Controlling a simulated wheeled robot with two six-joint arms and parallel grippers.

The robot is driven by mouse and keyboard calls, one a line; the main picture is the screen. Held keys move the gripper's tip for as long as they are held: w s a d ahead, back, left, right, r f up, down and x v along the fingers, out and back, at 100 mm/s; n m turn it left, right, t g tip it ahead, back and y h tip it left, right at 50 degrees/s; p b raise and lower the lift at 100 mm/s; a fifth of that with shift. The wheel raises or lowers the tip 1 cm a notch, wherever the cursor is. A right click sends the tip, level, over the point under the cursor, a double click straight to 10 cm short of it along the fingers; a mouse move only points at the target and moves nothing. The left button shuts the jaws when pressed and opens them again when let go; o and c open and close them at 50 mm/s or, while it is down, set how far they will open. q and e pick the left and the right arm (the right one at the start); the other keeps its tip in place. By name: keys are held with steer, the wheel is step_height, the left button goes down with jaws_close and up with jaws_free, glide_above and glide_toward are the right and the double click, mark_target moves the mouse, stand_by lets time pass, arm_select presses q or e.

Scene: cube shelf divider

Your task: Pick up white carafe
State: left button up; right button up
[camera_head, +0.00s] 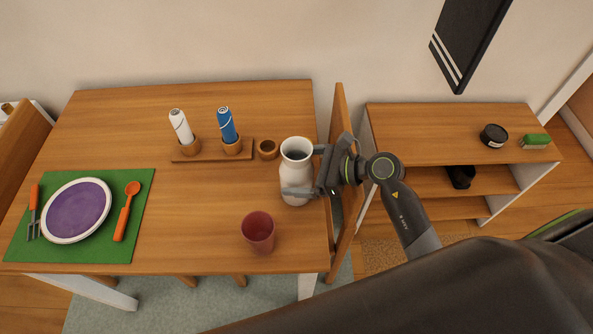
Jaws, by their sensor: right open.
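The white carafe (295,165) stands upright near the right edge of the wooden table, its dark open mouth facing up. My right gripper (305,172) reaches in from the right at the carafe. Its jaws are open, with one finger near the carafe's neck and the other across its lower body. The carafe lies at least partly between the fingers; I cannot tell whether they touch it. My left gripper is not in view.
A red cup (258,232) stands just in front of the carafe. A wooden tray (212,151) with two bottles and a small wooden cup (268,149) are to the left. A green placemat (140,205) lies at far left. A wooden panel (339,110) rises along the table's right edge, near a shelf (440,118).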

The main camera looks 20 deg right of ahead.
steer(key=shift+w+a+f, duration=0.25)
steer(key=shift+w+a, duration=0.05)
steer(key=shift+a, duration=0.15)
steer(key=shift+r, duration=0.1)
steer(key=c, duration=1.6)
